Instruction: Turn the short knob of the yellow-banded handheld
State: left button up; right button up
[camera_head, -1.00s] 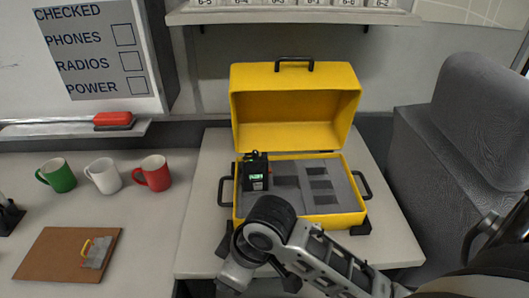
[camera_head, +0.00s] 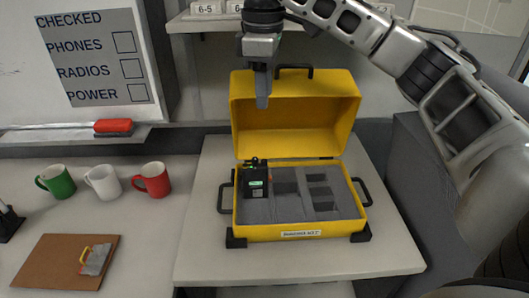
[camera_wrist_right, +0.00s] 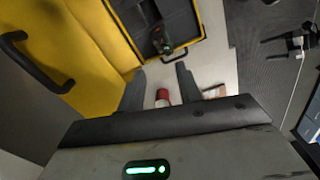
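A black handheld (camera_head: 256,184) with a lit green screen stands in the left part of the open yellow case (camera_head: 300,232). It also shows in the wrist view (camera_wrist_right: 161,40). Small knobs are at its top end, but I cannot tell the short one apart, and no yellow band is clear. My right gripper (camera_head: 262,100) hangs in front of the raised lid, higher than the handheld and apart from it. In the wrist view my right gripper's two fingers (camera_wrist_right: 161,72) are spread with nothing held between them. My left gripper is not in view.
The raised lid (camera_head: 297,105) and side handle (camera_head: 361,190) of the case are near my right arm. A shelf (camera_head: 205,22) is behind the gripper. Green, white and red mugs (camera_head: 153,179) and a clipboard (camera_head: 50,262) are at left. The table front (camera_head: 210,262) is clear.

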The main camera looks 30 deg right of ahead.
aim_at(264, 160)
jog(key=f, duration=1.5)
jog(key=shift+w+d+f, duration=0.2)
jog(key=shift+w+f, duration=0.05)
jog(key=shift+f, duration=0.1)
grip_shut()
